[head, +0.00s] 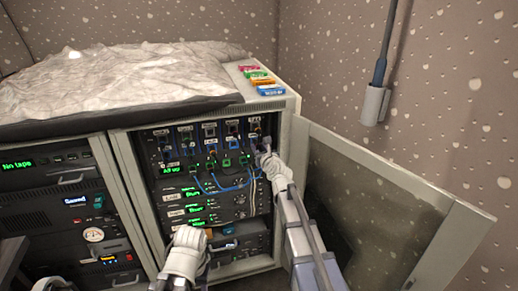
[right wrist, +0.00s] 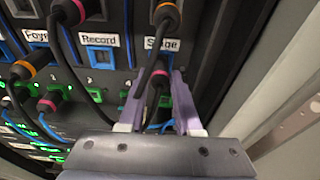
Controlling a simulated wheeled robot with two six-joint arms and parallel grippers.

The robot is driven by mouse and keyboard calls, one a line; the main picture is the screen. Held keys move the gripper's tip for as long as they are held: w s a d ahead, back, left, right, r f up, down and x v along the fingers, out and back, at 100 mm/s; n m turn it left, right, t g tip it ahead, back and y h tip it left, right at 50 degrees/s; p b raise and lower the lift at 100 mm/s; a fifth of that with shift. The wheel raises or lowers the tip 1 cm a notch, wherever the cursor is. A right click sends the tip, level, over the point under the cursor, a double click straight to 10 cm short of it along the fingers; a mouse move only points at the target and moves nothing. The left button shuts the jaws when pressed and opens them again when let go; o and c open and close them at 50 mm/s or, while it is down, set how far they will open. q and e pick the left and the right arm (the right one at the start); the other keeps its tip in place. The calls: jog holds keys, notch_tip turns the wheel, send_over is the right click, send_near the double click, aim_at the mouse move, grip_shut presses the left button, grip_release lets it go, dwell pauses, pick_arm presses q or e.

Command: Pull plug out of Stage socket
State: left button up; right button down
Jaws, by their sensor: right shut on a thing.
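The Stage label (right wrist: 162,44) is at the top right of the patch panel in the right wrist view. In the head view, my right gripper (head: 264,158) is at the right end of the rack's upper panel. My left gripper (head: 190,240) is low in front of the rack, and its fingers are not clear enough to judge.
Another plug (right wrist: 165,14) is above the Stage label, with its cable hanging down past it. The Record socket (right wrist: 100,56) is to the left, with no plug in it. The open cabinet door (head: 385,205) stands right of my right arm. Blue cables (head: 228,187) hang across the rack.

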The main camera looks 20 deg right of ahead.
jog(key=shift+s, duration=0.3)
dwell(0.4)
jog(key=shift+s+d, duration=0.1)
jog(key=shift+s, duration=1.95)
jog(key=shift+s, duration=0.1)
